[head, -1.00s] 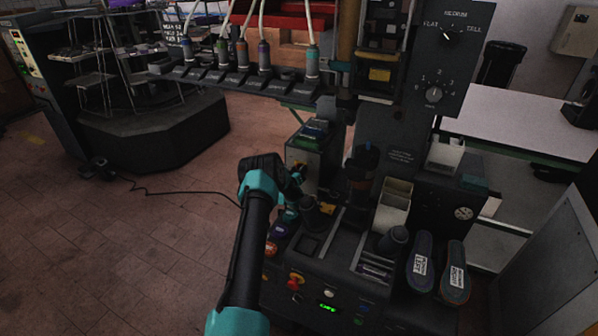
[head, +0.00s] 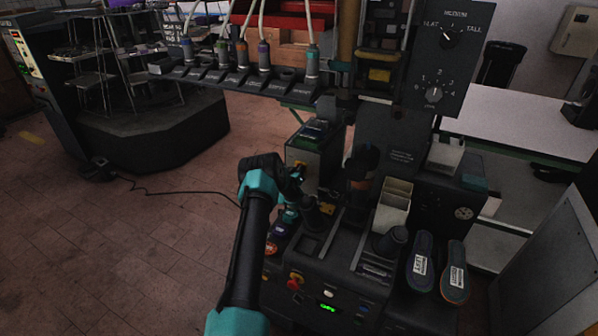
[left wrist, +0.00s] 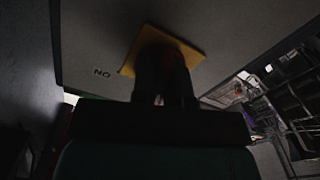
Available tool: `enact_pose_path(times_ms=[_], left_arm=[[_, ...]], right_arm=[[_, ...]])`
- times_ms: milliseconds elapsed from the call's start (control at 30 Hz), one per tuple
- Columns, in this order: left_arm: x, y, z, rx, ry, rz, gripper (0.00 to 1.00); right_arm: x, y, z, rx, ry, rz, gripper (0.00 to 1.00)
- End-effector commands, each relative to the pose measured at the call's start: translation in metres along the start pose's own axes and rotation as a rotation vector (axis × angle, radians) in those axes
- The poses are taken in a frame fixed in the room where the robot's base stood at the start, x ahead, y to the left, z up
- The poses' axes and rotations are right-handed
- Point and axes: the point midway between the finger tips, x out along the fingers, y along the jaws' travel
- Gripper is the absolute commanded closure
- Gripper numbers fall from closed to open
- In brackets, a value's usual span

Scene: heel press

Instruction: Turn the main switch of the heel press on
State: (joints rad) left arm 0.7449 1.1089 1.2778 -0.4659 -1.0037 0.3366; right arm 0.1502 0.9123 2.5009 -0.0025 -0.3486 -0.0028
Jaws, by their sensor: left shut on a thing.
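The main switch sits on a yellow plate on the side of a grey box (head: 318,165) at the left of the heel press (head: 400,150). In the left wrist view the yellow plate (left wrist: 190,53) fills the upper middle, with lettering beside it that appears upside down, likely "ON". My left gripper (head: 297,177) is at this plate, its fingers (left wrist: 165,80) shut on the switch knob. The fingers and shadow hide the knob, so its angle cannot be told. My right gripper is not in view.
A control panel with a red knob (head: 294,281) and a lit green display (head: 327,307) is below the gripper. Open floor (head: 130,240) lies to the left.

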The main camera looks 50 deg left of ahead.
Motion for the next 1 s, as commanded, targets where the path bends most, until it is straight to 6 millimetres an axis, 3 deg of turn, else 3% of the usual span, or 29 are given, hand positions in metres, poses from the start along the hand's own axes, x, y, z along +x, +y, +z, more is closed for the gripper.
enact_pose_path(times_ms=[367,1000], left_arm=[[0.0000,0.0000,0.0000,0.159,0.000,0.000,1.00],[-0.0001,-0.0002,0.0000,0.739,0.000,0.000,1.00]], right_arm=[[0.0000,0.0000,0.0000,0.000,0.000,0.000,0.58],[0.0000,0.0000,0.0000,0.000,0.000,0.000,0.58]])
